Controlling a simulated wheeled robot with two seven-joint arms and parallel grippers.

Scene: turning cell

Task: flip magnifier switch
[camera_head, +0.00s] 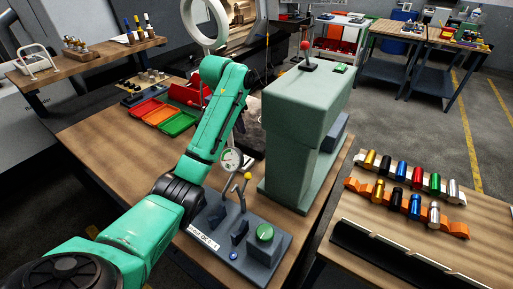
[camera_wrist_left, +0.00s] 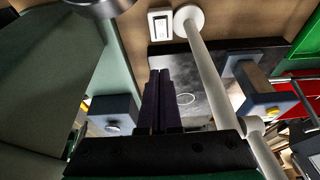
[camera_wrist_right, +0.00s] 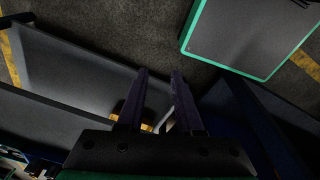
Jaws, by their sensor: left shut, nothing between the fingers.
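The magnifier's white ring head (camera_head: 203,25) stands at the back of the bench in the head view. In the left wrist view its white post (camera_wrist_left: 208,70) rises from a round foot. A small white switch plate with a dark rocker (camera_wrist_left: 160,24) sits beside that foot on the wood. My left gripper (camera_wrist_left: 159,73) is shut and empty, its fingers pointing towards the switch and apart from it in the picture. My left arm hides the switch in the head view. My right gripper (camera_wrist_right: 160,73) is open and empty over the floor, outside the head view.
A green-grey machine body (camera_head: 302,125) stands right of my left arm. Red, orange and green trays (camera_head: 145,112) are at left. A side table (camera_head: 440,225) carries coloured cylinders.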

